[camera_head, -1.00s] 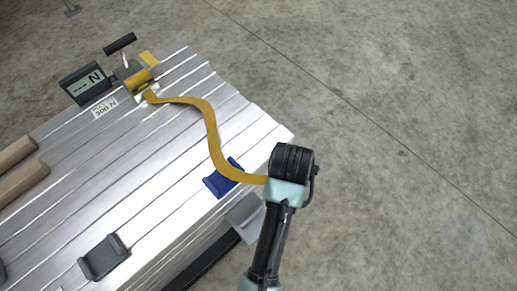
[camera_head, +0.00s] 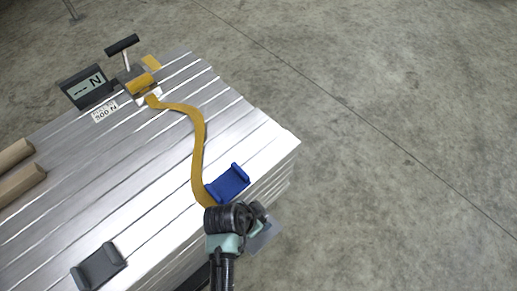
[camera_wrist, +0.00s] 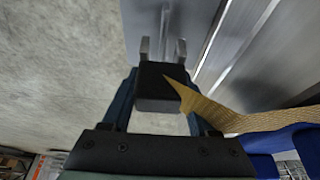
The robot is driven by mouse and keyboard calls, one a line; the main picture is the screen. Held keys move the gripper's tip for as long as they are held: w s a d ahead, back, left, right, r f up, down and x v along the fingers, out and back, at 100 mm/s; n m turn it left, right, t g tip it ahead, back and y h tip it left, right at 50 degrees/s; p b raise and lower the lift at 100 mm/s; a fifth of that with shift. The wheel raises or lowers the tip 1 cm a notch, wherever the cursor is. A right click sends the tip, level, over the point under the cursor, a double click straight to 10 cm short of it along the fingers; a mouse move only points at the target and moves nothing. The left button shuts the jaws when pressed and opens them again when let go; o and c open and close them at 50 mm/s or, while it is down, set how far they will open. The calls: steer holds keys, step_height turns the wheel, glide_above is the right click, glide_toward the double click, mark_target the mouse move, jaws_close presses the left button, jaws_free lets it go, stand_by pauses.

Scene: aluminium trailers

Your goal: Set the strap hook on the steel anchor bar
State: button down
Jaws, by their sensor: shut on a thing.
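The strap hook (camera_wrist: 181,48) has a black body and two metal prongs, pointing up the wrist view. My gripper (camera_wrist: 160,88) is shut on the hook's black body. The yellow strap (camera_wrist: 225,118) leaves it to the right. In the head view the strap (camera_head: 198,140) runs slack across the deck to the ratchet (camera_head: 142,84). The wrist of my arm is just off the trailer's near edge and hides the hook there. I cannot make out the steel anchor bar for sure; the prongs lie in front of the trailer's grey metal side, and contact cannot be told.
A blue edge protector (camera_head: 228,183) sits on the deck edge beside the strap. A grey protector (camera_head: 99,266) lies at lower left. A force display (camera_head: 87,87) stands by the ratchet. A grey plate (camera_head: 264,238) juts out by my wrist. Open concrete floor lies right.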

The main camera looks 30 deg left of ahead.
steer(key=shift+f+b, duration=0.55)
steer(key=shift+f, duration=0.9)
steer(key=shift+f, duration=0.1)
steer(key=shift+c, duration=0.8)
jaws_free()
steer(key=p+v, duration=0.5)
steer(key=v, duration=0.7)
